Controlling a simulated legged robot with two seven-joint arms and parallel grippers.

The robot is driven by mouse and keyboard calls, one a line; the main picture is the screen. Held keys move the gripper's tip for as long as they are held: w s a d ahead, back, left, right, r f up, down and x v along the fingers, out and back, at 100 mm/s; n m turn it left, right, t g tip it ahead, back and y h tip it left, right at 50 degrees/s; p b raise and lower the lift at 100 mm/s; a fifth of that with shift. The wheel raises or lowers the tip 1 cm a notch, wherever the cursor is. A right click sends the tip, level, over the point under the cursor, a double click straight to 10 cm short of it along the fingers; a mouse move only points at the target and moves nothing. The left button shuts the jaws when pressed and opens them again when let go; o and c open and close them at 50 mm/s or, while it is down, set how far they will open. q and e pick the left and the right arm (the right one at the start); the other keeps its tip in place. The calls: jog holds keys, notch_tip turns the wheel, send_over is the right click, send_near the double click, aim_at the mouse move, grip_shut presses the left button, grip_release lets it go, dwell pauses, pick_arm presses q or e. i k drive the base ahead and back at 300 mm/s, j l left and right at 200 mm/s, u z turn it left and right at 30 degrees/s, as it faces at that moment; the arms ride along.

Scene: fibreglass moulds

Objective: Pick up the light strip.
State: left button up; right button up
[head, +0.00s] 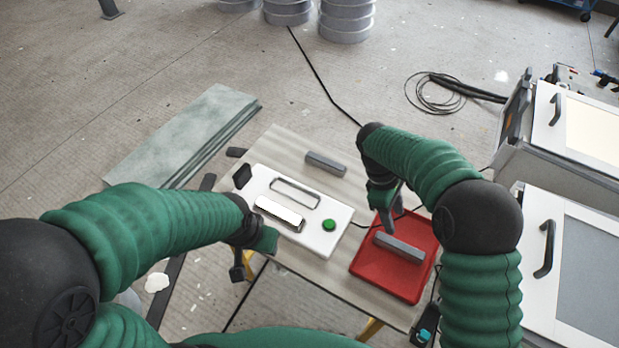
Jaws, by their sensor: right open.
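A bright white strip (279,213) sits in the front slot of a white panel (317,238) on the table. A second slot (295,193) in the panel looks empty. A grey bar (399,245) lies in the red tray (385,274). Another grey bar (325,164) lies on the table behind the panel. My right gripper (390,218) is open, pointing down over the tray, close to the far left end of the grey bar there; I cannot tell if they touch. My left gripper (252,258) is at the panel's front left edge, its fingers partly hidden.
The table (318,282) has a green button (329,224) on the panel and a black cable beside it. White cabinets (570,270) with handles stand at the right. Greenish slabs (185,135) lie on the floor at the left. Several grey drums (346,18) stand at the back.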

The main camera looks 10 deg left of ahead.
aim_at(326, 164)
jog(key=i+j+u, duration=0.25)
jog(key=j, duration=0.2)
jog(key=i+j+u, duration=0.3)
jog(key=j, duration=0.15)
jog(key=i+j+u, duration=0.25)
jog(key=j, duration=0.15)
jog(key=k, duration=0.1)
